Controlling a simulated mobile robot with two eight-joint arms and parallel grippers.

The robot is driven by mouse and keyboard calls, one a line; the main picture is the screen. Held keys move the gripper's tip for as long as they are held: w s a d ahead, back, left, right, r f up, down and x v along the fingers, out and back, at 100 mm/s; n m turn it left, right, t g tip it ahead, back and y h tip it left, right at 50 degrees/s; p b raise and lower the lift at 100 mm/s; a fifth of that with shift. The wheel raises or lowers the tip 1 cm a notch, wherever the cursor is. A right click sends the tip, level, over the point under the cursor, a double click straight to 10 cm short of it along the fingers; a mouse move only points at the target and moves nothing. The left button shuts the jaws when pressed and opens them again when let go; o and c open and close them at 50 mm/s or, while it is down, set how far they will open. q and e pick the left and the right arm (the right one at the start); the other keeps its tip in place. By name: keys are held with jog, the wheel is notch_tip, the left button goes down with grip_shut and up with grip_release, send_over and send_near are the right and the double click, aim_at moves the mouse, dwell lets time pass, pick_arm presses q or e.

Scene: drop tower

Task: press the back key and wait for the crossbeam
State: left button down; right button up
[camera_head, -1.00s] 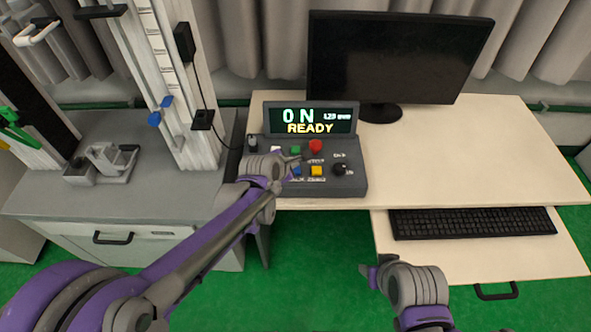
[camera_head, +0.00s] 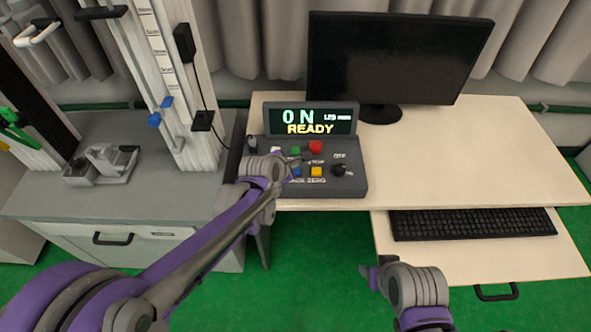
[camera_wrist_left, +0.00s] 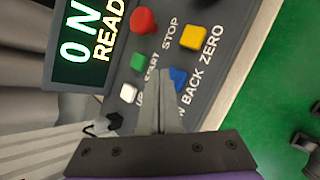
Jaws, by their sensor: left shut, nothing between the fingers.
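The control box (camera_head: 351,186) stands at the left end of the desk, its display (camera_head: 309,121) reading "0 N" and "READY". The blue key (camera_wrist_left: 179,78), by the BACK label, is partly covered by my left gripper (camera_wrist_left: 155,76) in the left wrist view. My left gripper (camera_head: 292,161) is shut and empty, its tips over the key panel by the blue key (camera_head: 297,172). I cannot tell whether they touch it. My right gripper (camera_head: 369,274) is low at right, in front of the desk; its jaws are unclear. I cannot clearly make out the crossbeam on the tower (camera_head: 178,75).
Other keys are red STOP (camera_head: 316,147), green START (camera_head: 295,150) and yellow ZERO (camera_head: 317,171). A dark knob (camera_head: 339,170) sits to the right. A monitor (camera_head: 398,57) and a keyboard (camera_head: 472,223) are at right. The desk top right of the box is clear.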

dwell(0.7)
pick_arm(q)
jog(key=shift+f+b, duration=0.3)
jog(key=shift+f, duration=0.15)
